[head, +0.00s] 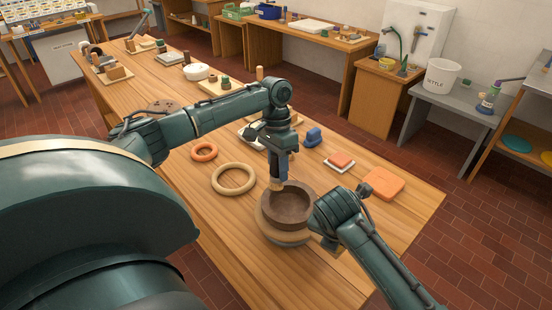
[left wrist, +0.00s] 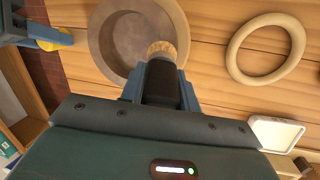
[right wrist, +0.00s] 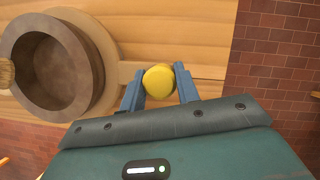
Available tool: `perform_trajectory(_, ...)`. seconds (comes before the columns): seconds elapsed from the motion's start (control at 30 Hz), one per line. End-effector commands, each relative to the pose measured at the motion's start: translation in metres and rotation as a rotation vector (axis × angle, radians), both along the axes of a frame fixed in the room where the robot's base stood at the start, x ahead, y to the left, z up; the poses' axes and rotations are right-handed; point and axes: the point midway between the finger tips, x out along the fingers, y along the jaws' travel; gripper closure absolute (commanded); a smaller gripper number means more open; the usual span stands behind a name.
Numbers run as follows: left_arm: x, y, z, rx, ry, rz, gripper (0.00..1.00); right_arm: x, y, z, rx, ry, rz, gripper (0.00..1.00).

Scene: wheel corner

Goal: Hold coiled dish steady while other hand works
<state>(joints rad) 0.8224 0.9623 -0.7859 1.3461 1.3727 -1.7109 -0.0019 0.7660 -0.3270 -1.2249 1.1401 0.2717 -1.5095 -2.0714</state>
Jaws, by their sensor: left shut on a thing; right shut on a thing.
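The coiled dish (head: 291,207) is a round, brown bowl, upright on a pale round wooden board (head: 268,232) near the table's front. It also shows in the left wrist view (left wrist: 108,40) and the right wrist view (right wrist: 82,52). My left gripper (head: 281,165) is shut on a dark-handled brush (left wrist: 162,72), above the dish's far side. The tan bristles overlap the rim in view; I cannot tell whether they touch. My right gripper (right wrist: 158,85) is shut on a yellow rounded thing (right wrist: 158,80) beside the dish, apart from its wall. In the head view my right wrist hides it.
A beige ring (head: 233,194) and an orange ring (head: 204,152) lie left of the dish. A blue object (head: 313,137), an orange block on a white tile (head: 340,161) and an orange slab (head: 384,183) lie behind it. The table's front left is clear.

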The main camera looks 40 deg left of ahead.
Motion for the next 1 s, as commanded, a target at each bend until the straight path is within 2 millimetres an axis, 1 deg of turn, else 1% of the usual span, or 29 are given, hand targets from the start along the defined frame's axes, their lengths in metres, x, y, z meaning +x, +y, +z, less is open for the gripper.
perform_trajectory(0.03, -0.003, 0.000, -0.002, 0.001, 0.007, -0.001, 0.95, 0.001, 0.000, 0.001, -0.001, -0.003, 0.001, 1.00)
perform_trajectory(0.17, -0.003, 0.003, -0.002, 0.002, 0.008, 0.000, 0.95, 0.001, 0.000, 0.001, 0.000, -0.003, 0.000, 1.00)
perform_trajectory(0.4, -0.002, 0.016, 0.000, 0.004, 0.008, 0.002, 0.95, 0.001, 0.000, 0.001, 0.000, -0.003, 0.000, 1.00)
perform_trajectory(0.53, -0.001, 0.019, 0.001, 0.003, 0.007, 0.002, 0.95, 0.001, 0.000, 0.001, 0.000, -0.003, 0.000, 1.00)
perform_trajectory(0.77, -0.003, 0.017, -0.001, 0.002, 0.006, 0.000, 0.95, 0.001, 0.000, 0.001, 0.000, -0.003, 0.000, 1.00)
perform_trajectory(1.0, -0.004, 0.004, -0.003, 0.000, 0.007, -0.002, 0.95, 0.001, 0.000, 0.001, 0.000, -0.003, 0.000, 1.00)
